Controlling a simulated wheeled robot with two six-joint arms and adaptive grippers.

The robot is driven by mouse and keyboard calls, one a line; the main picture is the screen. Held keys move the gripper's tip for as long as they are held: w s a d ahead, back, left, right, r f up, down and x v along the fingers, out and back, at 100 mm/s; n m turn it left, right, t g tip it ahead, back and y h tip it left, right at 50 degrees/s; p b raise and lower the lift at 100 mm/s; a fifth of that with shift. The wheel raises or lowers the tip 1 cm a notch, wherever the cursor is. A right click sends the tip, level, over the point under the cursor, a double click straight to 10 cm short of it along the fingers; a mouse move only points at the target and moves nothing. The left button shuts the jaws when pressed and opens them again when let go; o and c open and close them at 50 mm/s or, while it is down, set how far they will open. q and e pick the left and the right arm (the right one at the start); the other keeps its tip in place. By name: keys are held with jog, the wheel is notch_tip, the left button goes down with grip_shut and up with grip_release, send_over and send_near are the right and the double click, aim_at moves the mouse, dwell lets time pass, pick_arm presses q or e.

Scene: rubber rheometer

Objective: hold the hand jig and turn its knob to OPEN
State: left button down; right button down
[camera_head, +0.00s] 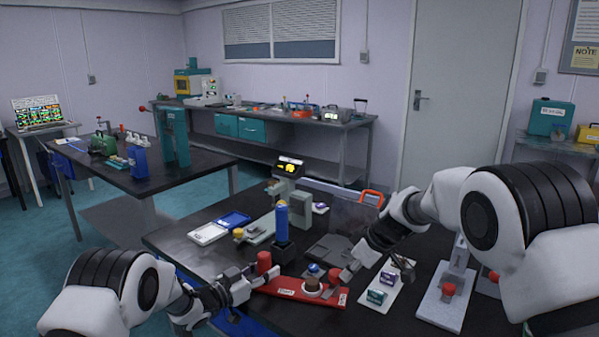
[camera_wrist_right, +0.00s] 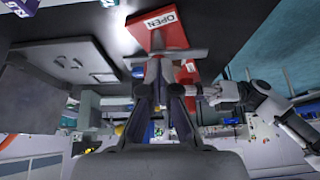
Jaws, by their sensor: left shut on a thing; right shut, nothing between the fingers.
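The hand jig is a long red bar (camera_head: 322,296) lying near the front of the dark table, with a white label at each end. The OPEN label (camera_wrist_right: 159,21) is readable on its red end in the right wrist view. My right gripper (camera_head: 345,275) is shut and empty, just right of the knob, above the OPEN end. Whether it touches the knob is unclear.
A blue cylinder (camera_head: 282,219) on a dark block stands behind the jig. A white card with small boxes (camera_head: 376,297) and a grey stand (camera_head: 444,304) are to the right.

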pick_arm(q)
jog(key=shift+s+d+r, duration=0.1)
jog(key=shift+d+r, duration=0.05)
pick_arm(e)
jog(key=shift+w+f, duration=0.15)
jog(key=shift+w, duration=0.05)
dwell(0.6)
jog(key=shift+s+d, duration=0.1)
jog(key=shift+s+d, duration=0.1)
jog(key=shift+d, duration=0.15)
pick_arm(q)
jog(key=shift+f, duration=0.2)
pick_arm(e)
notch_tip(320, 180, up, 6)
jog(key=shift+d, duration=0.15)
pick_arm(q)
jog(key=c, duration=0.7)
grip_release()
jog(key=shift+w, duration=0.2)
